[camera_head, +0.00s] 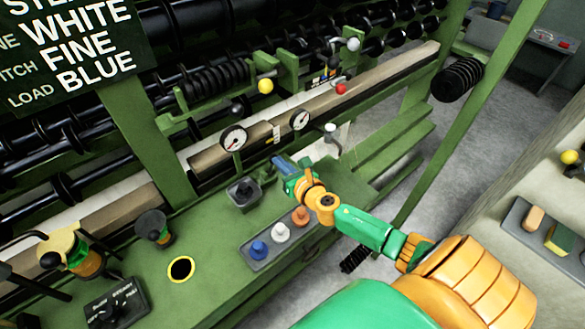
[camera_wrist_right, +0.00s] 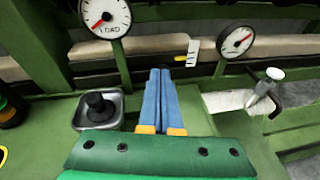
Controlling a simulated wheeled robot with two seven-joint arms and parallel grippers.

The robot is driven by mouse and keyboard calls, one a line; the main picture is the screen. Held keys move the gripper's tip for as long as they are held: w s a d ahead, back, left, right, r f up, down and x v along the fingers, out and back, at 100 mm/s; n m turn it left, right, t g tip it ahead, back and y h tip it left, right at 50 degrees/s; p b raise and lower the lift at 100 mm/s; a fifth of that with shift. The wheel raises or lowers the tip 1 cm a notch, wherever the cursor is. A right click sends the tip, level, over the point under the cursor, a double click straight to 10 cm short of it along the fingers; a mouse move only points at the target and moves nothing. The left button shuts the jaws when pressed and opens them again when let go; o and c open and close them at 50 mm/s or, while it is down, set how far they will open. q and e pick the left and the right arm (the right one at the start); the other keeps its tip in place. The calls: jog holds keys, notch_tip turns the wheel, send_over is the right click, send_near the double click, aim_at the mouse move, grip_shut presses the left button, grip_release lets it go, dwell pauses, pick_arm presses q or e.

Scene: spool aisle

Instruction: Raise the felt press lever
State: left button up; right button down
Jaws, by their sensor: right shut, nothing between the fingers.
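I cannot tell for sure which lever is the felt press lever. A pale-capped lever (camera_head: 331,133) stands at the right end of the green machine deck, and it also shows in the right wrist view (camera_wrist_right: 267,84) beside a whitish pad. A small yellow-tipped lever (camera_wrist_right: 181,58) by a white scale lies just beyond my fingertips. My right gripper (camera_head: 280,161) is over the deck, left of the pale-capped lever and apart from it. Its blue fingers (camera_wrist_right: 160,72) are together with nothing between them. My left gripper is not in view.
Two dial gauges (camera_head: 233,138) (camera_head: 300,119) stand behind the gripper. A black joystick (camera_head: 243,191) in a grey box is close on its left. A tray holds a blue peg (camera_head: 258,249), a white peg (camera_head: 281,232) and an orange peg (camera_head: 300,216). Yellow (camera_head: 266,86) and red (camera_head: 341,89) knobs sit farther back.

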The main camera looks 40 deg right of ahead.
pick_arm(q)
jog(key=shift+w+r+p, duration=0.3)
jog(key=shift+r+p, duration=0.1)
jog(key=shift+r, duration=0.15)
pick_arm(e)
jog(key=shift+w+a+r, duration=0.1)
jog(key=shift+w+r, duration=0.2)
jog(key=shift+w, duration=0.25)
jog(key=shift+w+r, duration=0.3)
jog(key=shift+w, duration=0.2)
